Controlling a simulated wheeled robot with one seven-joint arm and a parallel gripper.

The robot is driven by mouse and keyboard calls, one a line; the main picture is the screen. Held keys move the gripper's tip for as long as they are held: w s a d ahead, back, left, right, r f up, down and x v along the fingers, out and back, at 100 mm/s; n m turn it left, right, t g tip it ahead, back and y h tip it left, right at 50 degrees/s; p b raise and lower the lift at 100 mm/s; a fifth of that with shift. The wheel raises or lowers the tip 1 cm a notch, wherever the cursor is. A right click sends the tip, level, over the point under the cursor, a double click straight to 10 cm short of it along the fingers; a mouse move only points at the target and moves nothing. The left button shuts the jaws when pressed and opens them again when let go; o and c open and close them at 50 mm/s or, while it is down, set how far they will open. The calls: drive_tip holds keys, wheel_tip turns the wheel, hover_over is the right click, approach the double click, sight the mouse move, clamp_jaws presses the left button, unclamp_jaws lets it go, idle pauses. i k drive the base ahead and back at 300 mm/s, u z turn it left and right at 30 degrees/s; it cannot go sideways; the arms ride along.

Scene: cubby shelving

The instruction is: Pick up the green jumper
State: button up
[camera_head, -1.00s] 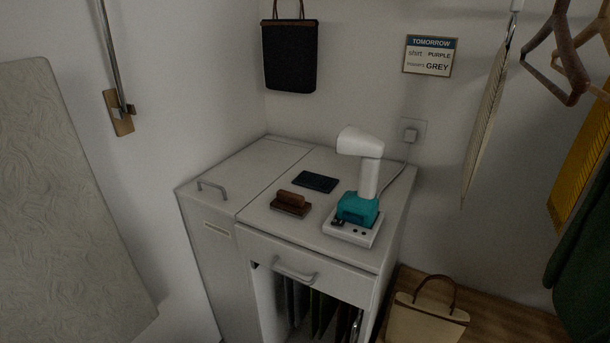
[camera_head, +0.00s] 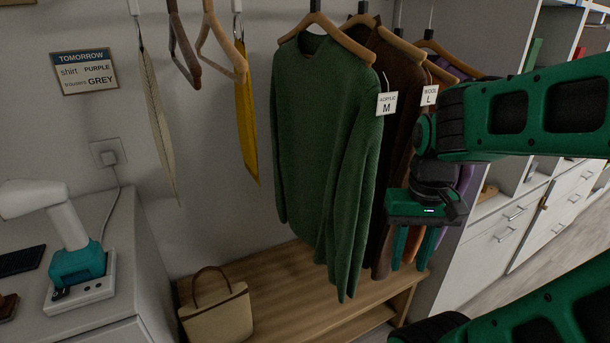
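The green jumper (camera_head: 318,140) hangs on a wooden hanger (camera_head: 345,38) from the rail, at the front of a row of garments. A white tag reading "ACRYLIC M" (camera_head: 387,103) is at its right shoulder. My arm comes in from the right, and its wrist end (camera_head: 425,208) is to the right of the jumper, in front of the other garments.
A brown garment (camera_head: 398,85) tagged "WOOL L" and others hang behind the jumper. Two empty hangers (camera_head: 220,50) and a yellow cloth (camera_head: 246,125) hang left. A cream bag (camera_head: 218,310) sits on the wooden bench (camera_head: 290,275) below. White drawers (camera_head: 505,235) stand right.

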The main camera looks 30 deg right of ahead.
sight(329, 107)
drive_tip(key=k, duration=1.65)
drive_tip(key=z, duration=1.25)
drive_tip(key=i, duration=0.9)
drive_tip(key=u, duration=1.25)
